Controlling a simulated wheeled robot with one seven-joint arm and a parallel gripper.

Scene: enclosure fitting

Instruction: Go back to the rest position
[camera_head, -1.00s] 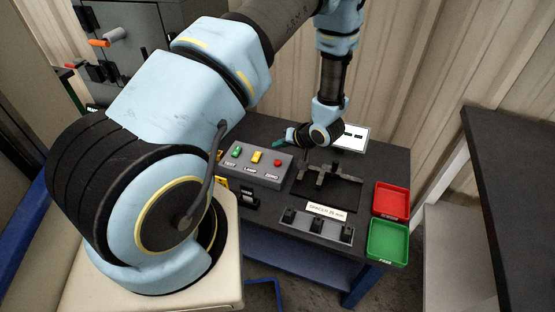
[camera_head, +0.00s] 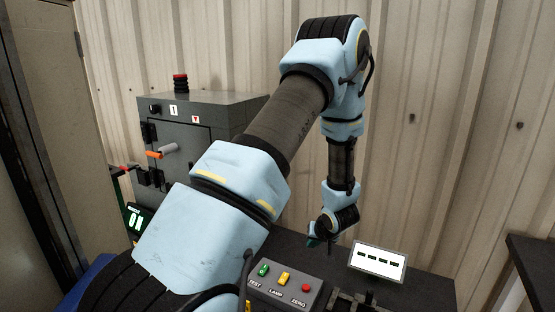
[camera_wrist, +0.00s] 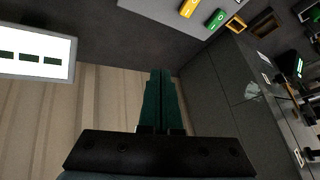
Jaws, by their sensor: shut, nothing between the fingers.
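My gripper (camera_head: 314,241) is above the dark bench, behind the button box and to the left of the white display. In the wrist view its dark green fingers (camera_wrist: 161,100) lie together with nothing between them. My arm reaches across the head view from lower left, rises to an elbow at the top and hangs down to the gripper.
The button box (camera_head: 283,287) carries green, yellow and red buttons. A white display (camera_head: 378,261) stands right of the gripper. A corrugated wall (camera_head: 440,130) is behind. A dark table (camera_head: 535,262) is at right.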

